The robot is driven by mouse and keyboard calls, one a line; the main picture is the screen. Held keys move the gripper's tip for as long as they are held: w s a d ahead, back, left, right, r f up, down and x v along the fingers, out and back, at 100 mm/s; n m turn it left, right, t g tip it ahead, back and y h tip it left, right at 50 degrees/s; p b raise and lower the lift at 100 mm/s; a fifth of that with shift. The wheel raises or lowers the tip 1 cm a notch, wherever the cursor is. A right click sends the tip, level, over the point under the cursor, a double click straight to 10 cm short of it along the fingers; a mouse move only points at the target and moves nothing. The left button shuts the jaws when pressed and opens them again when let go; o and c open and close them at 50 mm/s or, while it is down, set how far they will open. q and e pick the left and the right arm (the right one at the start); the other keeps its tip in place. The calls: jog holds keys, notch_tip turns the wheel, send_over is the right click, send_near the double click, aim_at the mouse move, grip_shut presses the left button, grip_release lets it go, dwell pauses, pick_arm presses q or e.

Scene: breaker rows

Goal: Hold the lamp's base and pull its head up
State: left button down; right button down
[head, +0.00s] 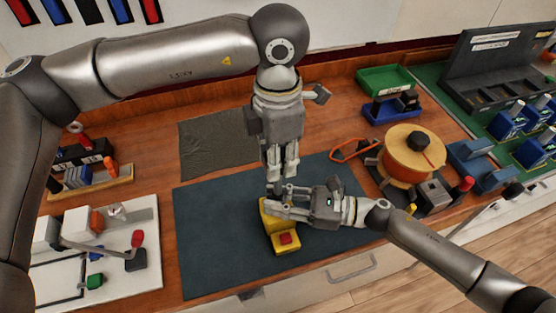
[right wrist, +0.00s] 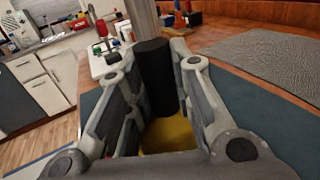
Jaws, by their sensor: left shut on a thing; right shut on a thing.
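The lamp's yellow base (head: 284,250), with a red square on its front, stands on the dark blue mat. My right gripper (head: 271,201) reaches in from the right and is shut on the base. In the right wrist view its fingers flank a black upright cylinder (right wrist: 157,75), which looks like the lamp's head, above the yellow base (right wrist: 168,135). My left gripper (head: 281,177) points straight down from above and is shut on the top of the lamp's head. The head is mostly hidden by the grippers in the head view.
The dark blue mat (head: 215,240) is otherwise clear, with a grey cloth (head: 217,142) behind it. An orange cable reel (head: 408,158) and a green bin (head: 386,78) are to the right. A white board (head: 120,285) with switches lies at the left.

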pick_arm(q)
jog(key=shift+w+r, duration=0.1)
jog(key=shift+r, duration=0.05)
pick_arm(e)
jog(key=shift+f, duration=0.3)
pick_arm(q)
jog(key=c, duration=1.4)
grip_release()
jog(key=o, duration=0.3)
pick_arm(e)
jog(key=shift+s, duration=0.1)
pick_arm(q)
notch_tip(320, 180, up, 12)
jog(key=shift+f, duration=0.1)
